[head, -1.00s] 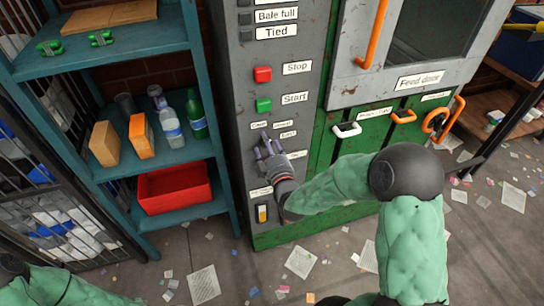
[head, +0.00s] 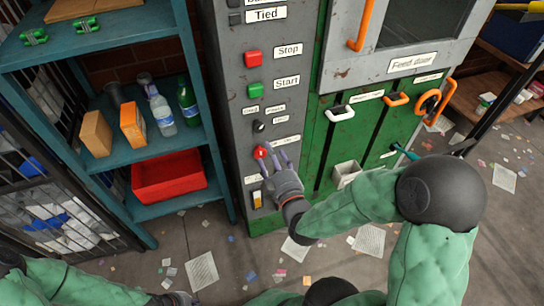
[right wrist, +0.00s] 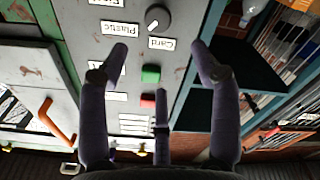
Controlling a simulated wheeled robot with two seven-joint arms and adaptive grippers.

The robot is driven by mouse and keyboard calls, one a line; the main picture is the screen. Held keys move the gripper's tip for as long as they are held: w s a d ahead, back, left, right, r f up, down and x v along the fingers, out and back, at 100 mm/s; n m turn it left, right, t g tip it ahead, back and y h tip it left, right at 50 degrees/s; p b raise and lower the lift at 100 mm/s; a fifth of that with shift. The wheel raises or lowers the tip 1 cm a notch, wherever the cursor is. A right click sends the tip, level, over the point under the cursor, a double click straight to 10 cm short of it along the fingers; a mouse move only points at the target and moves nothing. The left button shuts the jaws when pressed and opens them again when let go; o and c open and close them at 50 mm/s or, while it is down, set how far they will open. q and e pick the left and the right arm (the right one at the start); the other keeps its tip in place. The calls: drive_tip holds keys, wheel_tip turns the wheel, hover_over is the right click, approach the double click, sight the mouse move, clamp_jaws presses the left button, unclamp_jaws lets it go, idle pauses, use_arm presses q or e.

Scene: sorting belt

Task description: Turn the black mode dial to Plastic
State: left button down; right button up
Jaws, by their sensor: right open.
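The black mode dial (head: 259,126) sits on the grey control panel, below the green Start button, with small labels above and to its right. In the right wrist view, which is upside down, the dial (right wrist: 157,18) shows its white pointer towards the gap between the Plastic label (right wrist: 119,28) and the Card label (right wrist: 162,43); the exact setting is unclear. My right gripper (head: 271,163) is open and empty, below the dial and apart from it, near a red knob. My left gripper (head: 178,298) is only partly in view at the bottom edge; its fingers are unclear.
The red knob (head: 261,152) is close to my right fingers. The Start button (head: 254,90) and Stop button (head: 253,58) are above the dial. A teal shelf (head: 110,165) with bottles, boxes and a red tray (head: 168,192) stands left of the panel. Paper litters the floor.

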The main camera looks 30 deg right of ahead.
sight(260, 129)
drive_tip(key=w+d+m+p, duration=0.1)
drive_tip(key=w+p, duration=0.2)
drive_tip(key=w+d+m+y+p, duration=0.1)
drive_tip(key=w+m+p, duration=0.1)
drive_tip(key=w, duration=0.2)
drive_tip(key=w+d+m+y+p, duration=0.1)
drive_tip(key=w+m+p, duration=0.1)
drive_tip(key=w+p, duration=0.1)
drive_tip(key=shift+w+d+f+p, duration=0.1)
drive_tip(key=shift+w+f+p, duration=0.15)
drive_tip(key=shift+p, duration=0.1)
idle(0.6)
